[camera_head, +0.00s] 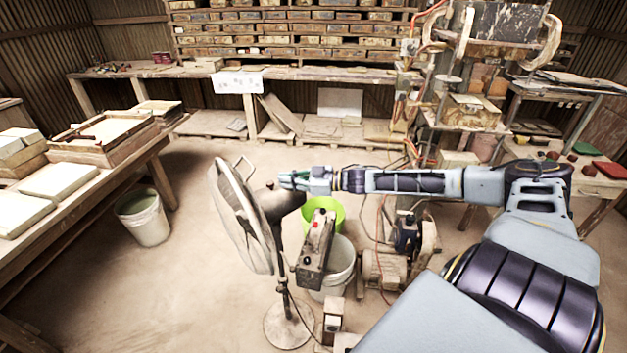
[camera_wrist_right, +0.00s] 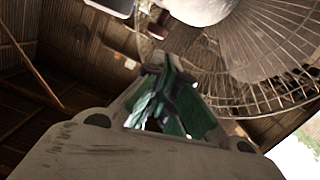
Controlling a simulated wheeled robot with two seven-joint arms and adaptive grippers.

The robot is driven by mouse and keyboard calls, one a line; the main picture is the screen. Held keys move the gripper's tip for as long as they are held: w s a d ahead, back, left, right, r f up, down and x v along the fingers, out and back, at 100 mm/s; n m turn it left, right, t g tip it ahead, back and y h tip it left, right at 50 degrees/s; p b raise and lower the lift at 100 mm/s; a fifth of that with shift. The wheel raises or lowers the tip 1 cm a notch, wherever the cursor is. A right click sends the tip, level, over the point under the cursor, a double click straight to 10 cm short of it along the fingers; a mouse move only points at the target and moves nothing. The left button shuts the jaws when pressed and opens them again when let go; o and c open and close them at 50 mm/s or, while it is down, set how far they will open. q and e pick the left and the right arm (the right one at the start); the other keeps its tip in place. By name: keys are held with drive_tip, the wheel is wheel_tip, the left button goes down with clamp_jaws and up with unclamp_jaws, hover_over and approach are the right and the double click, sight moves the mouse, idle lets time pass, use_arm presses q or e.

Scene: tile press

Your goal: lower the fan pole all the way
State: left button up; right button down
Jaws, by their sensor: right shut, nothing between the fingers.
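The pedestal fan (camera_head: 243,215) stands on the floor left of centre in the head view, its round wire-caged head turned to the left. Its thin pole (camera_head: 287,297) runs down to a round base (camera_head: 289,323). My right gripper (camera_head: 283,180) is shut and empty beside the fan head, close to the motor housing (camera_head: 280,203). I cannot tell whether it touches the fan. In the right wrist view, the gripper's green fingertips (camera_wrist_right: 165,85) are together below the fan's motor housing and cage (camera_wrist_right: 245,65). My left gripper is not in view.
A control box (camera_head: 316,250) with a red button stands right of the pole. A green bucket (camera_head: 325,213) and a white bucket (camera_head: 340,268) are behind it. Another bucket (camera_head: 143,217) is by the left table (camera_head: 75,215). The floor left of the fan is clear.

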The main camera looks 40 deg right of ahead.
drive_tip(key=shift+s+d, duration=0.2)
drive_tip(key=shift+s, duration=0.1)
drive_tip(key=shift+p+v, duration=2.9)
drive_tip(key=shift+p, duration=0.2)
drive_tip(key=shift+v, duration=0.8)
